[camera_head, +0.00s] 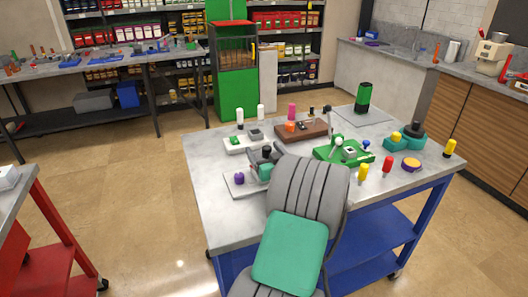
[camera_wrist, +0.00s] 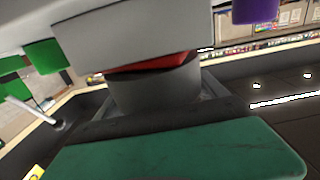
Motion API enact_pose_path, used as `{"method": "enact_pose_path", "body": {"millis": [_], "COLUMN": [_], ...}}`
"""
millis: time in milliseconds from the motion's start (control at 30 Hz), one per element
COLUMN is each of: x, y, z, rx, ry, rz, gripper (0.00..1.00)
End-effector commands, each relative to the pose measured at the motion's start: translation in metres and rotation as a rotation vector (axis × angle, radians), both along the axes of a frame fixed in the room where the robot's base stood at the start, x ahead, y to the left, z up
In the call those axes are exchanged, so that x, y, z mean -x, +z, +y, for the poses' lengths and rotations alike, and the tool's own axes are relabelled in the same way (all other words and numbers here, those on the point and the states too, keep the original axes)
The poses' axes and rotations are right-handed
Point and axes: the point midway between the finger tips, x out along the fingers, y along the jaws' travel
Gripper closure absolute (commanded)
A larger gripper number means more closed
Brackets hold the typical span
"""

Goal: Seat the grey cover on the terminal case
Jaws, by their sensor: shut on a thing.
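My gripper (camera_head: 265,156) is over the near left part of the grey table, partly hidden by my own arm. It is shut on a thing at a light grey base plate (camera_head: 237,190). In the wrist view, which looks upside down, a large grey block (camera_wrist: 140,38) fills the top, beyond the gripper; it may be the grey cover. A strip of red (camera_wrist: 155,65) shows beside it. I cannot tell the terminal case apart from the cover, nor whether they touch. A purple knob (camera_head: 239,178) stands on the plate; purple also shows in the wrist view (camera_wrist: 255,10).
Behind are a white-and-green fixture (camera_head: 245,142), a brown base (camera_head: 302,131) and a green base with a white-knobbed lever (camera_head: 345,150). The table's front right is fairly clear.

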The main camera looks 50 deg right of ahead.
Motion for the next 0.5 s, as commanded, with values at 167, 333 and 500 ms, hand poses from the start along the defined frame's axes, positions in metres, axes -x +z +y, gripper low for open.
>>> {"method": "enact_pose_path", "body": {"millis": [167,333,500], "x": [-0.0001,0.0,0.0], "y": [0.0007,0.0006,0.0004], "z": [-0.0001,0.0,0.0], "rx": [0.001,0.001,0.001], "ry": [0.0,0.0,0.0], "rz": [-0.001,-0.001,-0.001], "gripper": [0.17,0.03,0.0]}}
